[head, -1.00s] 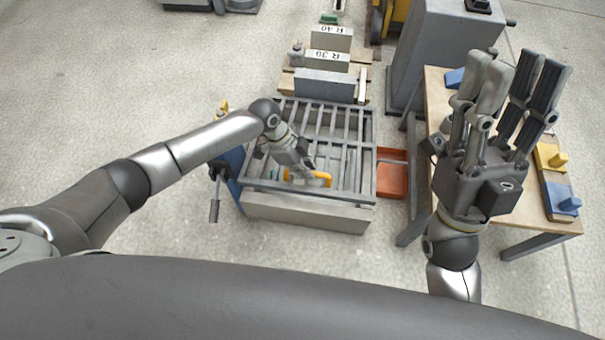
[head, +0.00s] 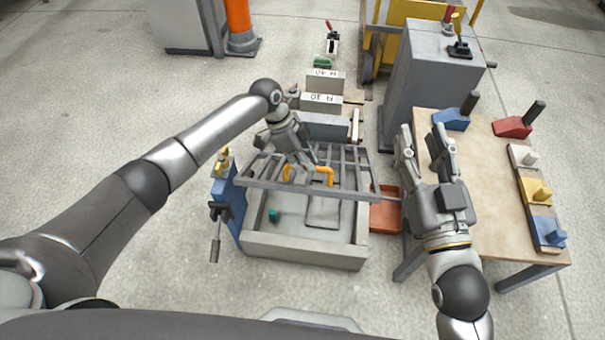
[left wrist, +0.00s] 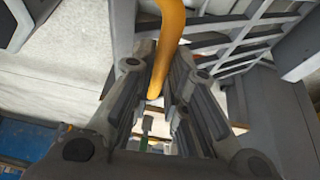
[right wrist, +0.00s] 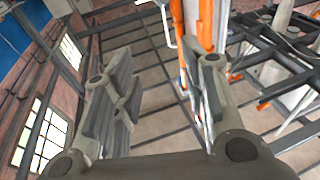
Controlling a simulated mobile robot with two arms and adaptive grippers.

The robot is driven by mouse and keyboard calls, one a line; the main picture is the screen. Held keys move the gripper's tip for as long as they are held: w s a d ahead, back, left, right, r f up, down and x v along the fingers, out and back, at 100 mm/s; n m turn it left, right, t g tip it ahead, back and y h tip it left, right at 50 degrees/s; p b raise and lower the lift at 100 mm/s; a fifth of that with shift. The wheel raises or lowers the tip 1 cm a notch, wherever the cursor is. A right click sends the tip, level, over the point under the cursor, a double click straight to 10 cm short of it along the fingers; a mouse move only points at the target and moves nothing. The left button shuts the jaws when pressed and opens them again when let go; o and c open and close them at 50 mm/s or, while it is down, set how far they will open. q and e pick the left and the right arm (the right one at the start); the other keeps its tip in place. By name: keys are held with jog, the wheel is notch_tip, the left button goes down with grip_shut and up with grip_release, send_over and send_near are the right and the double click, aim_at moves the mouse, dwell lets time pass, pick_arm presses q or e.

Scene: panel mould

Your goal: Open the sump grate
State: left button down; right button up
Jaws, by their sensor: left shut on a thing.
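The sump grate (head: 352,181) is a grey barred frame, tilted up with its near edge raised above the concrete sump box (head: 302,250). A yellow handle (head: 325,172) stands on the grate near its raised edge. My left gripper (head: 306,168) is at the handle and shut on it; the left wrist view shows the handle (left wrist: 166,50) between the fingers. Inside the sump lie a small teal object (head: 273,215) and a thin rectangular outline on the floor. My right gripper (head: 421,145) is open and empty, right of the sump, fingers pointing up and away.
A blue stand with a lever (head: 230,205) is at the sump's left side. An orange tray (head: 386,214) lies to its right. A wooden table (head: 487,165) with coloured blocks is at the right. Blocks on a pallet (head: 322,103) and a grey cabinet (head: 432,85) stand behind.

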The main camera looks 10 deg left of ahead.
jog(key=shift+f, duration=0.3)
dwell(0.5)
